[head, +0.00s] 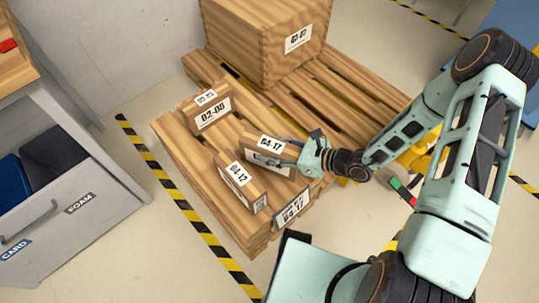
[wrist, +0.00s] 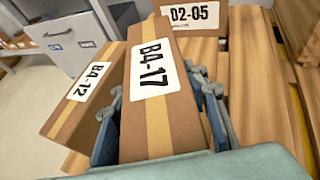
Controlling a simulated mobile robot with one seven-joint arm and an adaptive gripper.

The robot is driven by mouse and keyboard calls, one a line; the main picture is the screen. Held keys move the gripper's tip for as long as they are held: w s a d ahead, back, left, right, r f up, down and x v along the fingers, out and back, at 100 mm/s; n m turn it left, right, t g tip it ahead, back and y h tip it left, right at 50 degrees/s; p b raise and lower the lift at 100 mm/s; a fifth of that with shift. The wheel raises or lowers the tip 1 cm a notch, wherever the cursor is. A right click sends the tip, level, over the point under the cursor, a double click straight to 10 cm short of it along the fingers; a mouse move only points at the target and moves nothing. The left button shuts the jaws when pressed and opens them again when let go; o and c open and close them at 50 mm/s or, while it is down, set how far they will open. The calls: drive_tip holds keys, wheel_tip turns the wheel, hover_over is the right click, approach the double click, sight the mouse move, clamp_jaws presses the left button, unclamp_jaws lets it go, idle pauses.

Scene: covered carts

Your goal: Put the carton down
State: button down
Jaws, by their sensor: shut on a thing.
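My gripper (head: 283,155) is shut on a brown carton labelled B4-17 (head: 264,144), with a finger on either side of it. In the wrist view the B4-17 carton (wrist: 160,118) stands between the blue finger pads of my gripper (wrist: 162,125). The carton is over the wooden pallet (head: 177,140); I cannot tell whether its underside touches the slats. A carton labelled B4-12 (head: 251,190) stands close to it on the near side, and also shows at left in the wrist view (wrist: 65,115). A label reading B4-17 (head: 292,208) is on the pallet's near edge.
A carton labelled D2-05 (head: 222,118) stands farther back on the pallet. A large wooden crate (head: 250,50) stands at the pallet's rear. A grey cabinet with an open drawer (head: 85,190) is at left. Striped tape (head: 180,205) marks the floor.

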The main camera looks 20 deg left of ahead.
drive_tip(key=shift+w+a+f, duration=0.1)
drive_tip(key=shift+a+f, duration=0.2)
drive_tip(key=shift+a+f+b, duration=0.1)
drive_tip(key=shift+f+b, duration=0.4)
drive_tip(key=shift+f, duration=1.05)
drive_tip(key=shift+f, duration=0.15)
drive_tip(key=c, duration=1.1)
unclamp_jaws()
drive_tip(key=shift+c, duration=0.2)
drive_tip(key=shift+r, duration=0.2)
drive_tip(key=w+p+v, duration=0.1)
drive_tip(key=p+v, duration=0.1)
drive_tip(key=v, duration=1)
drive_tip(key=shift+s, duration=0.45)
drive_tip(key=shift+f, duration=0.1)
